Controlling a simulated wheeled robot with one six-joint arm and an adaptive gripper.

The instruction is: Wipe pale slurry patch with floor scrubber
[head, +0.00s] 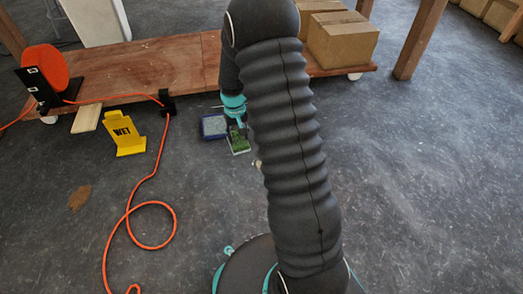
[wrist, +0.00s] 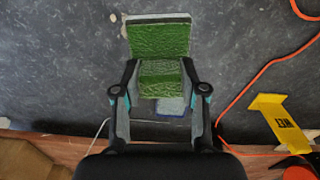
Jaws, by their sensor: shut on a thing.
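My gripper (wrist: 161,78) is shut on the green floor scrubber (wrist: 158,38), which shows between and beyond the fingers in the wrist view. The scrubber has a textured green body and a thin pale edge on its far side. In the head view the scrubber (head: 238,140) is low at the floor, below the teal-ringed wrist; I cannot tell whether it touches. A small pale spot (head: 258,165) shows on the floor beside my arm, mostly hidden by it; I cannot tell whether it is the slurry patch.
A blue-rimmed tray (head: 214,126) lies left of the scrubber. A yellow WET sign (head: 124,135), an orange cord (head: 130,212) and its reel (head: 45,70) are at left. A wooden platform (head: 150,65) with cardboard boxes (head: 342,42) stands behind. A brown stain (head: 79,197) marks the floor. The right floor is clear.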

